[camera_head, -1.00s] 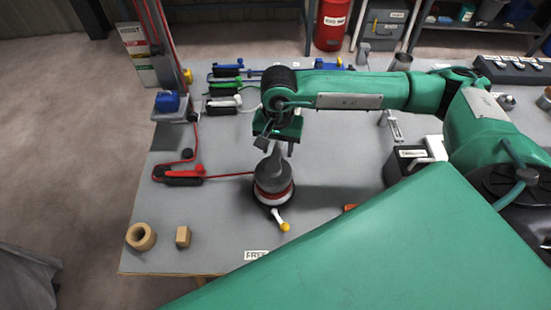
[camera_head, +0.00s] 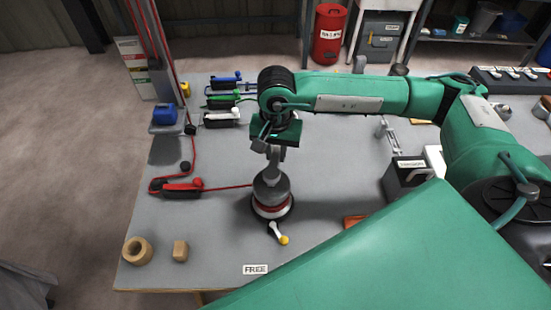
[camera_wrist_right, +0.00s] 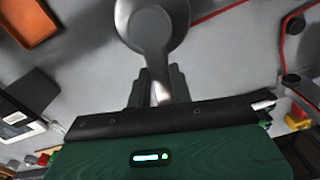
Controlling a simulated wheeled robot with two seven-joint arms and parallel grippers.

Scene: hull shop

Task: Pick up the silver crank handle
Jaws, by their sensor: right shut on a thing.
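The silver crank handle (camera_wrist_right: 160,94) shows as a bright grey piece between the fingers in the right wrist view, below a rounded grey part. My right gripper (camera_head: 275,156) is shut on it, above the grey drum (camera_head: 270,189) with a red and white band and black base. In the right wrist view my right gripper (camera_wrist_right: 158,88) has its fingers close on both sides of the handle. The jaws partly hide the handle, and I cannot tell whether it still touches the drum. My left gripper is not in view.
A lever with a yellow knob (camera_head: 283,240) sticks out at the drum's front. A red handle (camera_head: 182,188), wooden ring (camera_head: 137,251) and wooden block (camera_head: 180,251) lie left. A black box (camera_head: 405,176) stands right. Bare table (camera_head: 225,225) lies between the block and the drum.

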